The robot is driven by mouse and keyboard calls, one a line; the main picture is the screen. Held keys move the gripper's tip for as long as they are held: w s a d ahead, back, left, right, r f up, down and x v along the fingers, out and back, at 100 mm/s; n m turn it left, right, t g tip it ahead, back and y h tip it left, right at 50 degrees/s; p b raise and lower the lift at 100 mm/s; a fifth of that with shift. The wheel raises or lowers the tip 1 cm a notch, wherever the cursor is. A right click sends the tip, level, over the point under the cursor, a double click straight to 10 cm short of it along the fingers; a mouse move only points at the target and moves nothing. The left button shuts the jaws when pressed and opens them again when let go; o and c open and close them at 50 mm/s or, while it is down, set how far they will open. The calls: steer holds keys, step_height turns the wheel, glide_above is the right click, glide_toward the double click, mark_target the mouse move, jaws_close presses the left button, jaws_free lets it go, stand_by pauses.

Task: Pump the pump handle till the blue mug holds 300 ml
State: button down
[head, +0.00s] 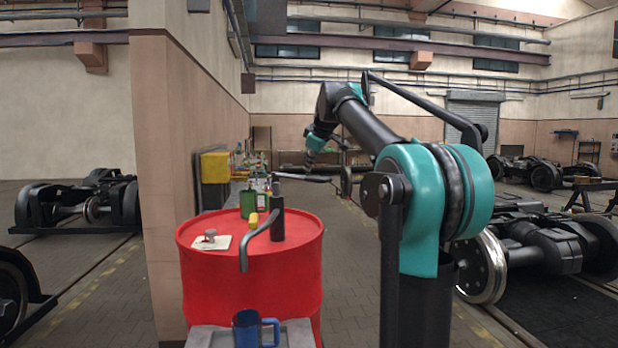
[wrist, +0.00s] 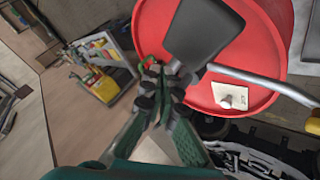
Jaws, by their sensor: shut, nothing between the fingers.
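The blue mug (head: 247,330) stands upright in front of the red drum, below the mouth of the curved grey spout (head: 244,255). Its inside and liquid level cannot be read. The dark pump (head: 278,220) rises from the drum top. My gripper (head: 309,162) is just above the handle's outer part in the head view. In the wrist view my gripper (wrist: 168,80) is shut and empty, beside a dark part of the pump (wrist: 205,35); whether it touches is unclear.
A grey stand (head: 205,337) holds the mug. A green container (head: 248,204) shows behind. A wall corner stands left; the aisle right of the drum is open floor.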

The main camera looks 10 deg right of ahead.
steer(key=shift+f, duration=0.15)
steer(key=shift+f, duration=0.25)
steer(key=shift+f, duration=2.9)
stand_by(2.7)
stand_by(0.3)
steer(key=shift+r, duration=3.35)
